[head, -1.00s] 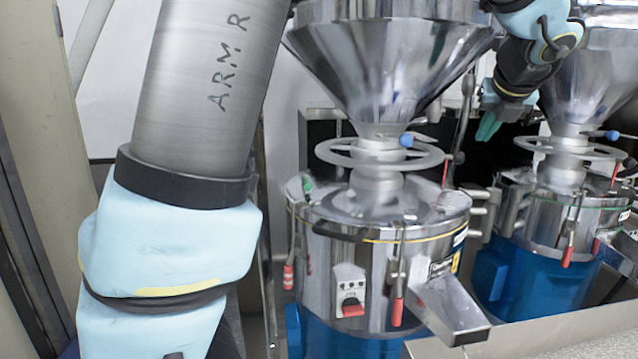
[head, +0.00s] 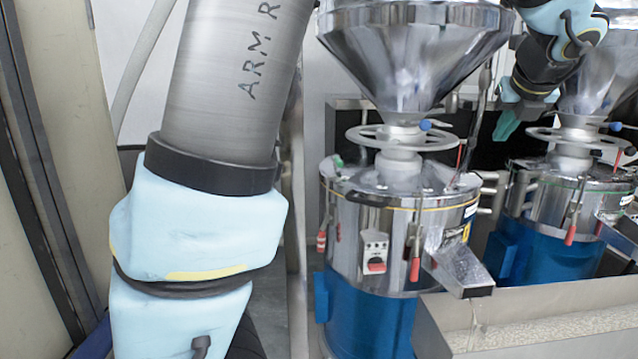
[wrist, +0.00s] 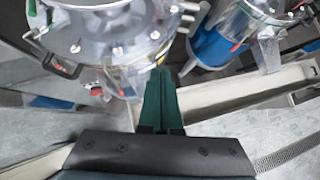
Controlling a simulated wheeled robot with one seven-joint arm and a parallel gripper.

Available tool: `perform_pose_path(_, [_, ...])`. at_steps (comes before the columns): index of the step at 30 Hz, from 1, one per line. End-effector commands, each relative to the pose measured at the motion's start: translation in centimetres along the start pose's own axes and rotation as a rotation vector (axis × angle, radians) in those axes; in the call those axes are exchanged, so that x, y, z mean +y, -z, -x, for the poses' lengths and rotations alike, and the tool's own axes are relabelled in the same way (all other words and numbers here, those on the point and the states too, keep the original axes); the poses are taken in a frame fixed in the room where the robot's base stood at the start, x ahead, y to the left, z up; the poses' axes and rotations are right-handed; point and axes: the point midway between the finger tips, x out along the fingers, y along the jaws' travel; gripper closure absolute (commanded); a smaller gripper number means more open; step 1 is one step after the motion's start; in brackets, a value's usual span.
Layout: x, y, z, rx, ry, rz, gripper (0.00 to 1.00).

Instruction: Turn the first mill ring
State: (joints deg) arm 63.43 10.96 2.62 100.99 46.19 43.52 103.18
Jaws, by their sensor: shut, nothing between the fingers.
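The first mill's ring (head: 365,139) is a grey spoked handwheel around the neck below the steel hopper (head: 410,70). A blue knob (head: 426,125) sits on the ring's right side. The first mill's steel body (head: 345,215) stands on a blue base. My gripper (head: 506,124), with green fingers, is shut and empty. In the head view it appears to the right of the first ring, between the two mills, apart from the ring. In the wrist view the shut fingers (wrist: 162,80) point between the first mill (wrist: 100,45) and the second mill; the first ring is not clearly seen there.
The second mill's ring (head: 545,134), with its own blue knob, is just right of my gripper in the head view. Red-handled clamps and a spout (head: 460,270) stick out from the first mill. A trough (head: 450,320) of pale grains lies in front.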

Motion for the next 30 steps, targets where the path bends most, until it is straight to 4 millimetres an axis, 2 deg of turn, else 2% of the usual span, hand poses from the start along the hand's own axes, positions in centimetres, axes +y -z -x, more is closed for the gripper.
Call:
perform_pose_path(7, [4.0,1.1,-2.1,0.058,-0.047,0.198,1.0])
perform_pose_path(11, [7.0,2.1,-3.5,0.096,-0.086,0.36,1.0])
perform_pose_path(17, [13.7,4.8,-5.8,0.165,-0.19,0.738,1.0])
perform_pose_path(20, [18.5,7.2,-6.8,0.198,-0.278,1.031,1.0])
perform_pose_path(23, [24.4,10.8,-7.5,0.214,-0.408,1.428,1.0])
perform_pose_path(24, [26.6,12.4,-7.5,0.21,-0.464,1.598,1.0])
perform_pose_path(27, [31.5,16.6,-7.0,0.172,-0.615,2.025,1.0])
perform_pose_path(30, [35.1,20.5,-6.1,0.096,-0.759,2.414,1.0])
